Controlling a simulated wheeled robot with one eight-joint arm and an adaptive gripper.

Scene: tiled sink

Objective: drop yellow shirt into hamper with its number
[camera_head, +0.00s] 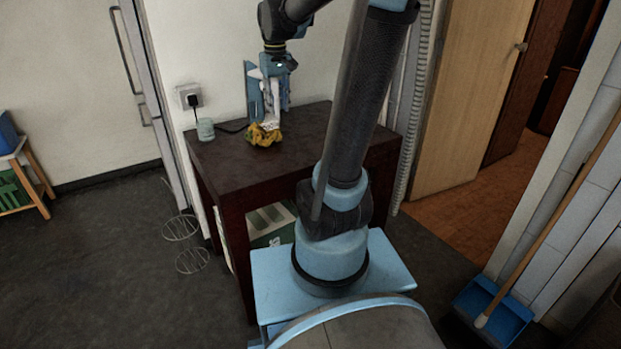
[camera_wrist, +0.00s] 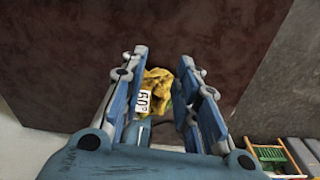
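The yellow shirt (camera_head: 264,136) lies crumpled on the dark table top. In the wrist view the yellow shirt (camera_wrist: 157,86) shows between my finger pads and carries a white label (camera_wrist: 143,101) with digits, tilted so that I cannot surely read them. My gripper (camera_head: 268,120) points down right over the shirt; in the wrist view my gripper (camera_wrist: 160,85) has its two fingers spread apart on either side of it. I cannot tell whether the fingers touch the cloth. No hamper with a readable number shows.
The dark table (camera_head: 215,170) has a small pale cup (camera_head: 205,129) near the wall outlet (camera_head: 188,96). A green and white item (camera_head: 270,218) is under it. Wire rings (camera_head: 180,227) are on the floor. A blue dustpan (camera_head: 490,312) with a broom is at the right.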

